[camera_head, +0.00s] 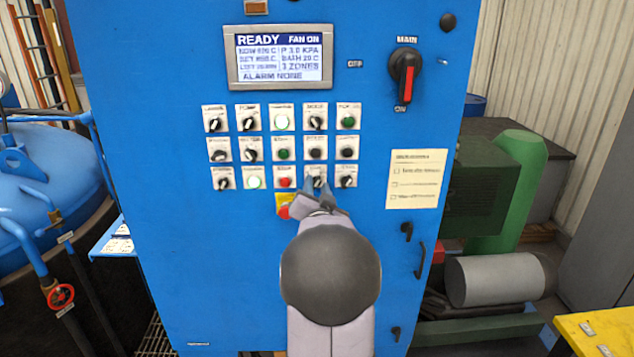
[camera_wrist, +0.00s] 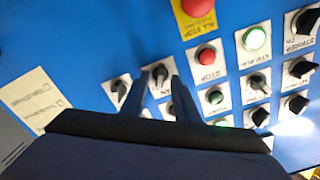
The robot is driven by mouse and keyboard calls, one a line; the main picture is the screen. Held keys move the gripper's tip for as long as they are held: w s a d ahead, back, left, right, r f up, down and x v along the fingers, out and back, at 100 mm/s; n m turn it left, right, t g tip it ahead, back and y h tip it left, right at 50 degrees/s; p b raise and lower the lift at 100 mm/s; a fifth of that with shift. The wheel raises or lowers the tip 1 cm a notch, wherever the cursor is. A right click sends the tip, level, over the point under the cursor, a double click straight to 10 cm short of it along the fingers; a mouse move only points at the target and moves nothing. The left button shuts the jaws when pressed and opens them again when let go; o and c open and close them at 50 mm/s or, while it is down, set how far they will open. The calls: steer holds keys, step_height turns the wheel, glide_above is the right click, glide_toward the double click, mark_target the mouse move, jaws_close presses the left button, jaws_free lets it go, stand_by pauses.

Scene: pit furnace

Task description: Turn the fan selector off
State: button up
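The fan selector (camera_head: 317,179) is a small black knob on a white plate, in the bottom row of the blue panel, fourth from the left. It also shows in the wrist view (camera_wrist: 160,73), with its label partly hidden by a finger. My gripper (camera_head: 316,191) is at this knob. In the wrist view its two dark fingers (camera_wrist: 160,82) are apart, one on each side of the knob. I cannot tell whether they touch it. The knob's exact angle is hard to read. The display (camera_head: 280,57) reads READY, FAN ON and ALARM NONE.
A red stop button (camera_wrist: 206,55) is beside the fan selector, and another selector (camera_head: 345,178) is on its other side. The yellow-plated ALL STOP button (camera_head: 284,207) is just below-left of my gripper. The main switch (camera_head: 405,75) and a paper note (camera_head: 416,179) are at the right.

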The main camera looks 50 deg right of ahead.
steer(key=shift+w+d, duration=0.25)
steer(key=shift+w, duration=0.05)
jaws_close()
